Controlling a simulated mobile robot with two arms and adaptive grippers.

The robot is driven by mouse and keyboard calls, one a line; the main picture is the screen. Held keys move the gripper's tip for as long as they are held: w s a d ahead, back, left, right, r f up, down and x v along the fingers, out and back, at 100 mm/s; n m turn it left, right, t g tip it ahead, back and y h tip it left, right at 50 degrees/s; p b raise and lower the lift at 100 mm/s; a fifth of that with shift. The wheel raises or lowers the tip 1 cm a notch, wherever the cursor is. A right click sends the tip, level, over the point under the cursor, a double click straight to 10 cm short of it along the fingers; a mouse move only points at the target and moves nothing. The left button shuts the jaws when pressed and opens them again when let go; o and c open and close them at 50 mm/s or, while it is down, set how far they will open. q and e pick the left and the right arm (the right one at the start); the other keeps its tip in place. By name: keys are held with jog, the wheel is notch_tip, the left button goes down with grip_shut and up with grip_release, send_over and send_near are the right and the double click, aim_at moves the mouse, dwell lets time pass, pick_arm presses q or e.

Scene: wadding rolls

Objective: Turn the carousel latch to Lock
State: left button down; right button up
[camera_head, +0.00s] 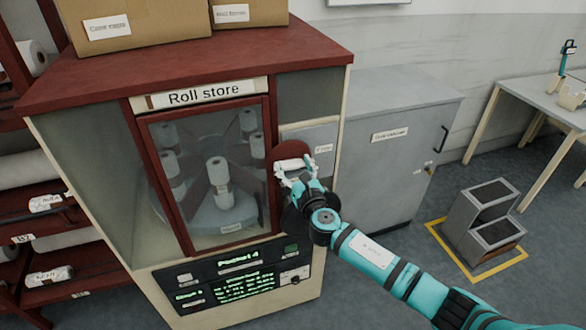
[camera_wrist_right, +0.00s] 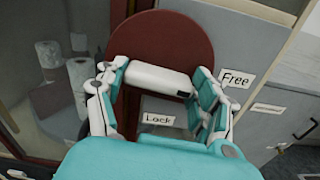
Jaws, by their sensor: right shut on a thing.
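The carousel latch is a dark red round plate (camera_head: 288,150) with a white bar handle on the Roll store cabinet (camera_head: 200,50), right of its glass door. In the right wrist view the white handle (camera_wrist_right: 152,78) lies across the plate (camera_wrist_right: 165,42), nearly level with its right end slightly lower. A dark mark on that end is on the side of the Free label (camera_wrist_right: 235,79). The Lock label (camera_wrist_right: 158,119) is below the handle. My right gripper (camera_head: 295,170) is shut on the handle, a finger at each end. My left gripper is not in view.
Behind the glass door (camera_head: 205,175), white rolls stand on a round carousel (camera_head: 222,217). A control panel (camera_head: 235,277) with green text is below. A grey cabinet (camera_head: 390,140) stands to the right. A grey step unit (camera_head: 485,222) sits inside yellow floor lines.

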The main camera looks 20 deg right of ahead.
jog(key=m+b, duration=0.1)
jog(key=m, duration=0.3)
jog(key=shift+f+b, duration=0.2)
jog(key=shift+b, duration=0.1)
jog(key=m+b, duration=0.1)
jog(key=m, duration=0.4)
jog(key=m+b, duration=0.1)
jog(key=m, duration=0.2)
jog(key=m+b, duration=0.1)
jog(key=m, duration=0.3)
jog(key=shift+s+f+m, duration=0.1)
jog(key=shift+m, duration=0.2)
